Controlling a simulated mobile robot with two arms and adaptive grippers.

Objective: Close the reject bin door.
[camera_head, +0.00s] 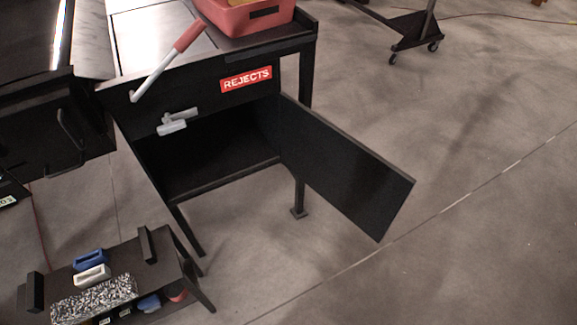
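The reject bin (205,150) is a black cabinet under a table, with a red REJECTS label (246,79) on its front. Its black door (345,165) stands wide open, swung out to the right from the right side of the opening. The bin's inside is dark and I see nothing in it. A grey latch (178,122) sits at the top of the opening, and a lever with a red grip (187,37) sticks out above it. Neither of my grippers is in this view.
A red tray (244,22) stands on the tabletop. A low black stand (160,258) at the bottom left bears blue, white and speckled pieces. Another black cabinet with a handle (70,128) is at the left. Bare floor lies around the door; a wheeled stand (412,33) is behind.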

